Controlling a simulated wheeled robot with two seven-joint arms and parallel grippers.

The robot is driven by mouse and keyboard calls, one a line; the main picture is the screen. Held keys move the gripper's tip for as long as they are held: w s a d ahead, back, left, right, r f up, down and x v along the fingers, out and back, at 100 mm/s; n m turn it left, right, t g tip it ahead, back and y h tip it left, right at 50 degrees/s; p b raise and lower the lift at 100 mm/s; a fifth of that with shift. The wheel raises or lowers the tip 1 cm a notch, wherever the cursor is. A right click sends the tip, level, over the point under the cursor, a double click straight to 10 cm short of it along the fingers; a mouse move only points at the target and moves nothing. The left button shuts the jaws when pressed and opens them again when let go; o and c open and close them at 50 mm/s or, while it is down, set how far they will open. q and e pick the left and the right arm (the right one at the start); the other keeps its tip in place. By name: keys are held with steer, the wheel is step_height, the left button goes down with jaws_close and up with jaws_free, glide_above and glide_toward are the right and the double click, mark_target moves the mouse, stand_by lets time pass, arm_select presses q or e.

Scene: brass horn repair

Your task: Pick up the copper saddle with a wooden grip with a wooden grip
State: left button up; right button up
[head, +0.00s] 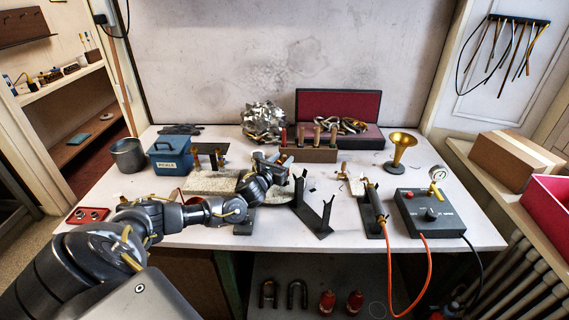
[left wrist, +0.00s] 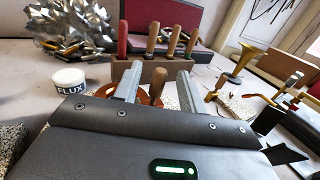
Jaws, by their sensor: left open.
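The copper saddle (left wrist: 145,98) shows low between my left gripper's fingers in the left wrist view. Its upright wooden grip (left wrist: 157,82) stands between the two fingers, with space on each side. My left gripper (left wrist: 158,72) is open and holds nothing. In the head view my left gripper (head: 284,163) is over the middle of the table, in front of the wooden tool rack, and its own links hide most of the saddle. The saddle's lower part is hidden by the gripper body in the left wrist view. My right gripper is not in view.
A wooden rack (head: 308,154) with several handled tools stands just behind. A white flux jar (left wrist: 69,82) is left of the fingers. A black V-stand (head: 314,216) and a torch (head: 371,200) are to the right. The table's front right is occupied by a control box (head: 430,212).

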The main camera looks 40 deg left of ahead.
arm_select(q)
steer(key=shift+w+a, duration=0.15)
steer(key=shift+w, duration=1)
jaws_close()
steer(key=shift+r+b, duration=0.3)
steer(key=shift+r, duration=0.25)
step_height(320, 180, up, 2)
steer(key=shift+s+r+b, duration=0.1)
steer(key=shift+b, duration=0.4)
steer(key=s+d+r+b, duration=0.4)
steer(key=s+d+r, duration=0.5)
steer(key=s, duration=0.1)
steer(key=shift+s+r+b, duration=0.2)
steer(key=shift+r+b, duration=0.1)
steer(key=shift+r, duration=0.05)
steer(key=shift+d, duration=0.1)
